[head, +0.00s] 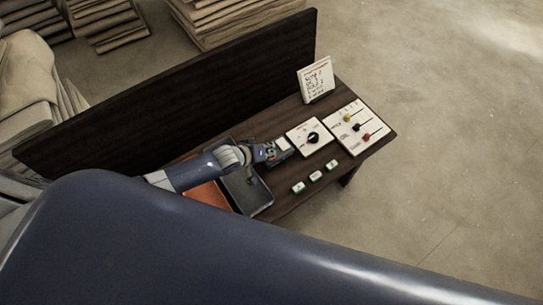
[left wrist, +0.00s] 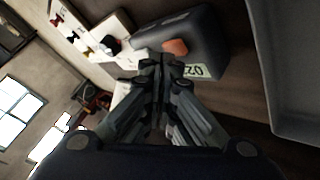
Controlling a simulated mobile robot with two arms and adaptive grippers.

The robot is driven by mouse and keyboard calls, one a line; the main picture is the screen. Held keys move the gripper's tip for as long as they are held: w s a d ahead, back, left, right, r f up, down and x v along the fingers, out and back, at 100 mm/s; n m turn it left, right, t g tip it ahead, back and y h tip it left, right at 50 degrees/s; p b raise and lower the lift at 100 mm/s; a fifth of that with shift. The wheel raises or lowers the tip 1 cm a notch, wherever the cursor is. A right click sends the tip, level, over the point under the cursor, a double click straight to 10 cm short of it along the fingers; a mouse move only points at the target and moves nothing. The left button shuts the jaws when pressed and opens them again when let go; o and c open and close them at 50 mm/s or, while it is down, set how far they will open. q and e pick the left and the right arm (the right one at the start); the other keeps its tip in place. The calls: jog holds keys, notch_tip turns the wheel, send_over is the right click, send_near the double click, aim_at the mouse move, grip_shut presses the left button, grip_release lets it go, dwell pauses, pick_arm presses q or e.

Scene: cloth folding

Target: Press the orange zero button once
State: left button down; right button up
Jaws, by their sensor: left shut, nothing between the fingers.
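The orange button (left wrist: 175,46) shows on a dark grey box (left wrist: 205,32) in the left wrist view. A pale display (left wrist: 196,71) with dark digits, seen rotated, is beside it. In the head view the box (head: 281,145) is small on the bench, and I cannot make out the button there. My left gripper (head: 270,153) is shut and empty, right at the box. In the left wrist view its fingertips (left wrist: 161,62) lie very close to the orange button; I cannot tell whether they touch the box. My right gripper is not in view.
On the dark bench (head: 285,205) are a dial panel (head: 300,135), a slider panel (head: 347,128), a note card (head: 317,80) and three small green-and-white blocks (head: 315,176). A grey tray (head: 262,205) and an orange tray (head: 207,196) lie nearer. A dark board (head: 180,95) stands behind.

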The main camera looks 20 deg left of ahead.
pick_arm(q)
jog(key=shift+f+b, duration=0.35)
jog(key=shift+f, duration=0.15)
dwell(0.7)
jog(key=shift+r, duration=0.15)
jog(key=shift+r+p, duration=0.8)
jog(key=shift+p, duration=0.2)
notch_tip(320, 180, up, 5)
jog(key=p, duration=0.5)
dwell(0.6)
